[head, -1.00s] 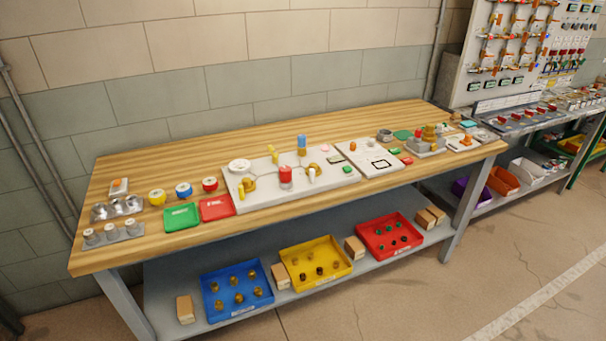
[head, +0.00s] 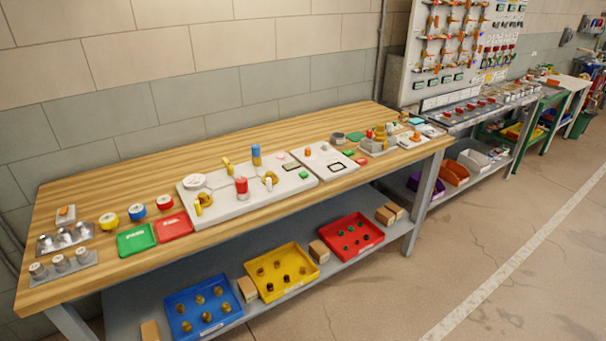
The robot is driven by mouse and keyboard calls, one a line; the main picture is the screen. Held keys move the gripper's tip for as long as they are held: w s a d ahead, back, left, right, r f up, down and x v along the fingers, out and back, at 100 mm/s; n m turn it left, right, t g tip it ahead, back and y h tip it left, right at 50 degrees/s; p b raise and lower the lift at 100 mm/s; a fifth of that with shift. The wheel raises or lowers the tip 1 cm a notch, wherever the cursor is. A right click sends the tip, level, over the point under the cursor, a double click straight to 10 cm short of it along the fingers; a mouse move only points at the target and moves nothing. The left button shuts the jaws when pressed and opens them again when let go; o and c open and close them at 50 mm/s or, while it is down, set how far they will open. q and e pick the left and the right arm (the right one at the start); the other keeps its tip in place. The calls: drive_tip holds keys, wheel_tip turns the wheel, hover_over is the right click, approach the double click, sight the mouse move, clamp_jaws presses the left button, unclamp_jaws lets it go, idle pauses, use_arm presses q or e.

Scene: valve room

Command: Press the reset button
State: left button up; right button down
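No button here has a label I can read as reset. A small pink disc (head: 281,156) lies behind the right end of a white valve board (head: 222,207). The board bears a red cylinder (head: 241,188), a blue and yellow cylinder (head: 256,155), yellow valve parts and a white round dial (head: 195,181). A grey panel (head: 323,165) with a small orange knob adjoins it. Neither of my grippers is in view.
Green (head: 137,240) and red (head: 173,227) trays lie at the bench front. The lower shelf holds blue (head: 203,308), yellow (head: 281,271) and red (head: 352,238) bins. A second bench with a wall panel (head: 455,45) stands beyond. Open floor (head: 530,220) lies right.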

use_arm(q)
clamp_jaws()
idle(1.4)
